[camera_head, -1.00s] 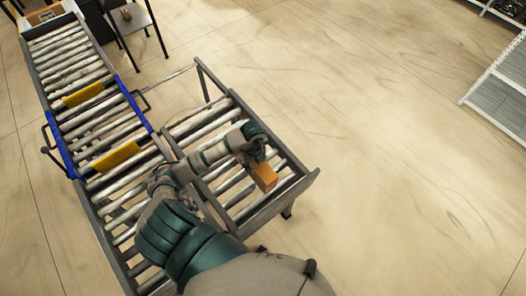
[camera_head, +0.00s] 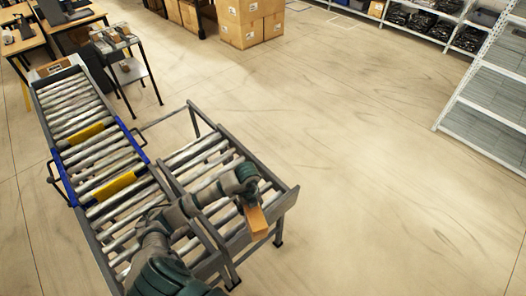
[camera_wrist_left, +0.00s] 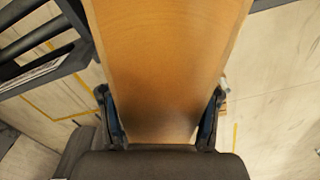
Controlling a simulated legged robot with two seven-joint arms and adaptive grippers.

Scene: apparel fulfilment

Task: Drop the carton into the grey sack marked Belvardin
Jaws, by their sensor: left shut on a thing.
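My left gripper (camera_head: 250,200) is shut on a small orange-brown carton (camera_head: 257,222) and holds it over the outer right edge of the roller conveyor. In the left wrist view, the carton (camera_wrist_left: 165,55) fills the middle, between the two fingers of the left gripper (camera_wrist_left: 161,120). I cannot make out a grey sack marked Belvardin in either view. My right gripper is out of view.
The roller conveyor (camera_head: 72,103) runs from the upper left to the lower middle. A small black-legged table (camera_head: 133,72) stands behind it. Stacked cardboard boxes (camera_head: 243,24) stand at the back, and a white rack (camera_head: 487,105) at the right. The central floor is clear.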

